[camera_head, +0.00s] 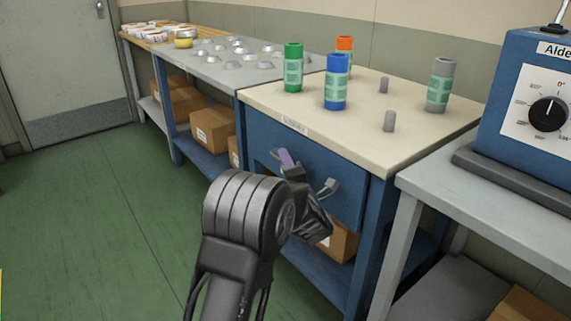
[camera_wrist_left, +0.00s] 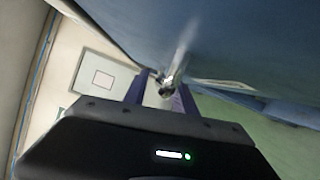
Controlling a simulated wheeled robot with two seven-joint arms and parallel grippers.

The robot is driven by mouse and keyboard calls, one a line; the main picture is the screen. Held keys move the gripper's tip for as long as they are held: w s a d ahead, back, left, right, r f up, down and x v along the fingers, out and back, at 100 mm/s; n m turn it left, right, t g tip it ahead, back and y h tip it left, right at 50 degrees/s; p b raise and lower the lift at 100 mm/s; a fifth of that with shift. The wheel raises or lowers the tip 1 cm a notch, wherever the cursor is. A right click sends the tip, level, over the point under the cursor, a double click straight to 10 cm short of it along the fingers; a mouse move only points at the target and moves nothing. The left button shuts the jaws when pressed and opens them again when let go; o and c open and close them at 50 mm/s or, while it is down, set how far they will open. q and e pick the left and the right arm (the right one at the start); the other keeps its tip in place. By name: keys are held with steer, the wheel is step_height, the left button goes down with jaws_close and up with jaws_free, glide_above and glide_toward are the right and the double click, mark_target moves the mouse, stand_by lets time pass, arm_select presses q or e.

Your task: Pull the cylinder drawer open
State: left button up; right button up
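The cylinder drawer has a blue front (camera_head: 346,192) below the cream tabletop and looks flush with its cabinet. A grey bar handle (camera_head: 328,187) stands out from it, its middle hidden behind my left gripper. My left gripper (camera_head: 289,163) is at the handle, with one purple finger showing above the bar. In the left wrist view, the two purple fingers of my left gripper (camera_wrist_left: 162,92) are apart. The metal handle (camera_wrist_left: 172,78) reaches in between them, with a gap visible on its left side. Contact with the fingers cannot be made out. My right gripper is not in view.
Green (camera_head: 293,68), blue (camera_head: 337,82), orange and grey cylinders stand on the cream tabletop (camera_head: 400,145) above the drawer. Cardboard boxes (camera_head: 213,130) sit on lower shelves. A grey table (camera_head: 490,210) with a blue dial machine (camera_head: 535,110) stands at right. Green floor is clear at left.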

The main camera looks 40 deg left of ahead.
arm_select(q)
jaws_close()
stand_by(1.3)
